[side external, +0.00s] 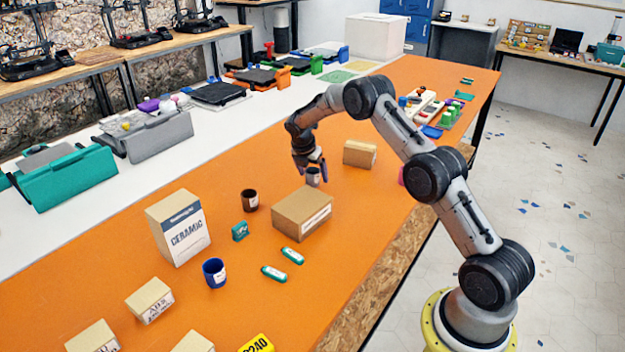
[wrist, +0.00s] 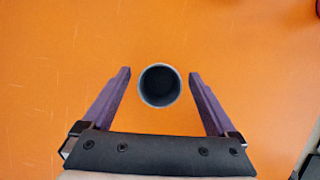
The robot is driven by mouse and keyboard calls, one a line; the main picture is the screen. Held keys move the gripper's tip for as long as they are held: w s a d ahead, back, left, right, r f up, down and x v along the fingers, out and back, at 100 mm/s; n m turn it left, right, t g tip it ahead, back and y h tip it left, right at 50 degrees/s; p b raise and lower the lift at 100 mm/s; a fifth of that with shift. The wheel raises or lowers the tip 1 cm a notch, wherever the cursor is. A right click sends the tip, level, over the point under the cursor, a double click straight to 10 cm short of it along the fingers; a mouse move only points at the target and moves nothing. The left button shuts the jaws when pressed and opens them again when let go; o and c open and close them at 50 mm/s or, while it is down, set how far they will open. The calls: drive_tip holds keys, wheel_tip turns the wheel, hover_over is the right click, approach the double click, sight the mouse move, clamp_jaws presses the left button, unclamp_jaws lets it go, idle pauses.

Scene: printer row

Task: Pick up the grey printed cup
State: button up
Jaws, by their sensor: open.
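The grey printed cup (side external: 313,178) stands upright on the orange table, just behind a cardboard box in the side view. In the wrist view the cup (wrist: 160,86) is seen from above, its dark, empty-looking inside facing me. My gripper (side external: 311,168) is directly over the cup and pointing down. In the wrist view its two purple fingers (wrist: 159,75) are apart, one on each side of the cup, with orange table showing in the gaps between. My gripper is open and holds nothing. How far down the fingers reach beside the cup is hard to tell.
The large cardboard box (side external: 302,214) stands close in front of the cup. A smaller box (side external: 359,153) is to the right. A dark brown cup (side external: 250,200), a blue cup (side external: 214,272) and the CERAMIC box (side external: 179,228) are to the left. The table behind the cup is clear.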

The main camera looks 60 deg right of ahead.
drive_tip(key=shift+c, duration=0.3)
drive_tip(key=c, duration=1.3)
drive_tip(key=shift+r, duration=0.1)
drive_tip(key=shift+c, duration=0.2)
